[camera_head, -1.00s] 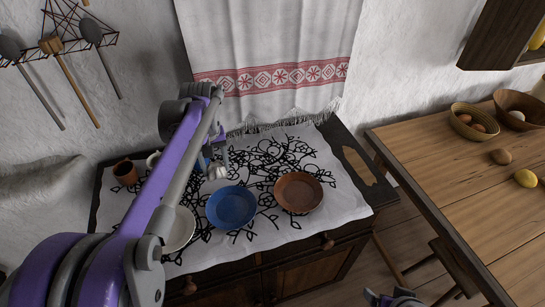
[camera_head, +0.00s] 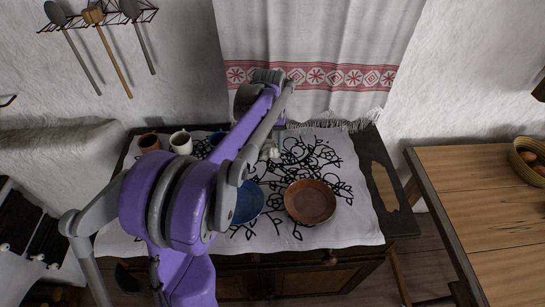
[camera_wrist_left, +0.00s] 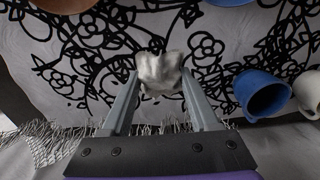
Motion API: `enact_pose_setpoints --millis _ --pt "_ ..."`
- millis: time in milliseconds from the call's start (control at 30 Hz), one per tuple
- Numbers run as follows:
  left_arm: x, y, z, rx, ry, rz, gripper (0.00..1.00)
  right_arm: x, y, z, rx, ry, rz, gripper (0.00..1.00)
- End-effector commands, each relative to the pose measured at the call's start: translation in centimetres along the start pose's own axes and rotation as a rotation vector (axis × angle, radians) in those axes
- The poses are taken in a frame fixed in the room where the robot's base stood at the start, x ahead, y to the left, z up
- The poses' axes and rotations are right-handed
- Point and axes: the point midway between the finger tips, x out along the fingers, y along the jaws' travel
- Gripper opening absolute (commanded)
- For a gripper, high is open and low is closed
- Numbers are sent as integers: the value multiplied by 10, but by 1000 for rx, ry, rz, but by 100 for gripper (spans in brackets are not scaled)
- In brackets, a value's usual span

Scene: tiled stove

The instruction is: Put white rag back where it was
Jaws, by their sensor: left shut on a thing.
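My left gripper (camera_head: 270,147) is shut on the white rag (camera_wrist_left: 160,72), a small crumpled bundle between the fingertips (camera_wrist_left: 160,92). In the head view the rag (camera_head: 271,153) is small and partly hidden by the arm. It is over the black-patterned white cloth (camera_head: 345,225) on the dark cabinet (camera_head: 392,200), behind the blue plate (camera_head: 249,203) and the brown plate (camera_head: 310,201). I cannot tell whether it touches the cloth. My right gripper is not in view.
A brown mug (camera_head: 149,142), a white mug (camera_head: 181,141) and a blue mug (camera_head: 216,138) stand at the cloth's back left; the blue mug (camera_wrist_left: 262,92) is close to the gripper. A fringed towel (camera_head: 320,50) hangs behind. A wooden table (camera_head: 490,220) stands at right.

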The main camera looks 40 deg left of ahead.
Motion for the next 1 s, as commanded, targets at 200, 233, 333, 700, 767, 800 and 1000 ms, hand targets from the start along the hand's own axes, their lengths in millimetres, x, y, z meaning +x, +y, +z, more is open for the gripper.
enact_pose_setpoints --millis 200,233,333,700,767,800,1000 --pt "23 0 0 0 0 0 0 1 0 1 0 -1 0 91" --pt "28 0 0 0 0 0 0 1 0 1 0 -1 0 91" --pt "42 0 0 0 0 0 0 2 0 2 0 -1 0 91" --pt "51 0 0 0 0 0 0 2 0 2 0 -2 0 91" --pt "53 0 0 0 0 0 0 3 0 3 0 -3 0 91" --pt "55 0 0 0 0 0 0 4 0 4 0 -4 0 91" --pt "54 0 0 0 0 0 91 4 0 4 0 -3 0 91"
